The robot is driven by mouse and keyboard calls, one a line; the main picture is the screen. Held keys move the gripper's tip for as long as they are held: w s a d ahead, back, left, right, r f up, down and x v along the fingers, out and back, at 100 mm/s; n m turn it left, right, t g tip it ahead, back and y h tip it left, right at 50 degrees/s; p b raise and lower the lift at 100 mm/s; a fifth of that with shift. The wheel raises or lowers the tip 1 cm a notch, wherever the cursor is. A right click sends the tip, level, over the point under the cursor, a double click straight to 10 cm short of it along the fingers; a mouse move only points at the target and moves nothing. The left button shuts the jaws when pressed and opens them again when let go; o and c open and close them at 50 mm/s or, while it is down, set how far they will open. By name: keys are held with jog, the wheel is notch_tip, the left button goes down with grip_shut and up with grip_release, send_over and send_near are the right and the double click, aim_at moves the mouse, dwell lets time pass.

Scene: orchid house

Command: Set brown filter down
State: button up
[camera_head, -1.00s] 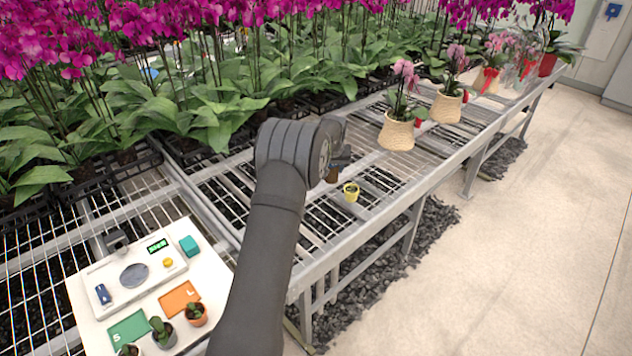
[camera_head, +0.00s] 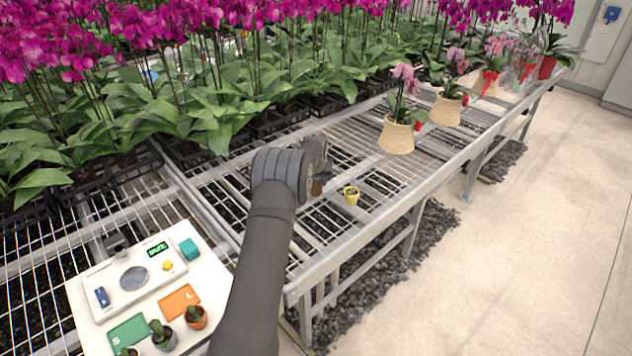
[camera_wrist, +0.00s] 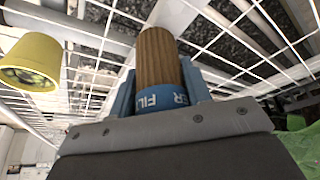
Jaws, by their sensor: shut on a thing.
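The brown filter (camera_wrist: 158,62) is a ribbed brown cylinder with a blue band lettered "FIL…ER". In the wrist view my gripper (camera_wrist: 160,90) is shut on it, with blue fingers on both sides of the band. The filter's far end points away from my gripper, over the wire mesh bench; I cannot tell whether it touches the mesh. In the head view the filter (camera_head: 317,187) is a small brown patch below my wrist, and the fingers are mostly hidden by the arm.
Woven-basket orchids (camera_head: 396,138) stand farther right. A white board (camera_head: 100,318) with a scale and small plants lies at lower left.

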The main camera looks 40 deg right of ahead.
jog(key=shift+f, duration=0.1)
jog(key=o, duration=1)
jog(key=shift+o, duration=0.2)
jog(key=shift+r, duration=0.3)
jog(key=v, duration=1.1)
jog(key=shift+s+a+r, duration=0.15)
jog(key=shift+r, duration=0.1)
jog(key=shift+f, duration=0.15)
